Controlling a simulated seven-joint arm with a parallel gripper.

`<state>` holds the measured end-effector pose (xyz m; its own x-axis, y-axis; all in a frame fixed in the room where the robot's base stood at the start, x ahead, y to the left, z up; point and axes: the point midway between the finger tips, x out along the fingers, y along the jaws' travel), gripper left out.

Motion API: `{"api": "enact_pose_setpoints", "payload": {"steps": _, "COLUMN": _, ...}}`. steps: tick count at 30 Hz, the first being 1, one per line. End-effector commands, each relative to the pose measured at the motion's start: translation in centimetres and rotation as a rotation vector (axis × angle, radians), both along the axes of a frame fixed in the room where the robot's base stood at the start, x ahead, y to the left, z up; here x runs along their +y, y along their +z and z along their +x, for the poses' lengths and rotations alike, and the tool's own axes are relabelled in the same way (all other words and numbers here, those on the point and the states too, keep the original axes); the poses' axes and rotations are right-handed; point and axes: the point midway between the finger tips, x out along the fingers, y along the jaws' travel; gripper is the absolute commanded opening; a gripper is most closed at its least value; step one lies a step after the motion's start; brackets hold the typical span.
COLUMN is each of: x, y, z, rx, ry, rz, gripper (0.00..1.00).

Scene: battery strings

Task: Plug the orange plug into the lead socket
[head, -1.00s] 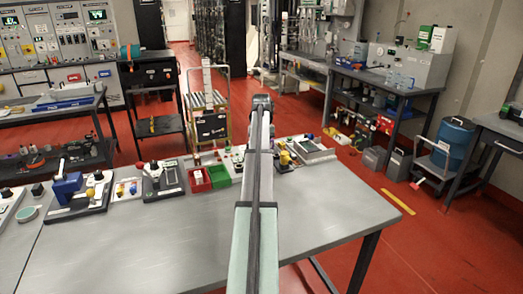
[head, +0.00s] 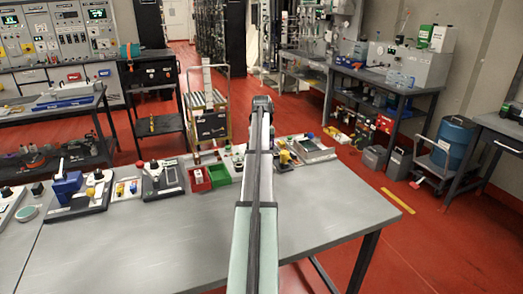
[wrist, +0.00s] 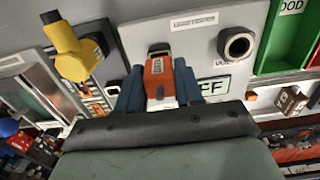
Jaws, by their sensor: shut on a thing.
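My gripper (wrist: 157,78) is shut on the orange plug (wrist: 159,72), with a blue finger on each side of it in the wrist view. The plug lies over a light grey panel with a small printed label (wrist: 195,20). A dark part shows at the plug's far end; I cannot tell whether it is the plug's tip or a socket. A round dark socket-like ring (wrist: 237,43) sits on the panel to the right of the plug, apart from it. In the head view my arm hides the gripper and the plug.
A yellow angled part (wrist: 76,55) stands left of the plug. A green bin (wrist: 283,38) is at the right; it also shows in the head view (head: 219,176) beside a red bin (head: 188,181). Devices line the table's back edge. The table's front (head: 150,240) is clear.

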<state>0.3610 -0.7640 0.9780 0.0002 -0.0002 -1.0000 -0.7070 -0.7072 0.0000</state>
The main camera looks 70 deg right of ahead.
Motion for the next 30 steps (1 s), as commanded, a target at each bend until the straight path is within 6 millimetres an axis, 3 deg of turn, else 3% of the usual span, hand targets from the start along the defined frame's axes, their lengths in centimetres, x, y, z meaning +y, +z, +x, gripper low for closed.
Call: {"api": "enact_pose_setpoints", "payload": {"steps": 30, "x": 0.0, "y": -2.0, "z": 0.0, "rx": 0.000, "ry": 0.000, "rz": 0.000, "gripper": 0.00}}
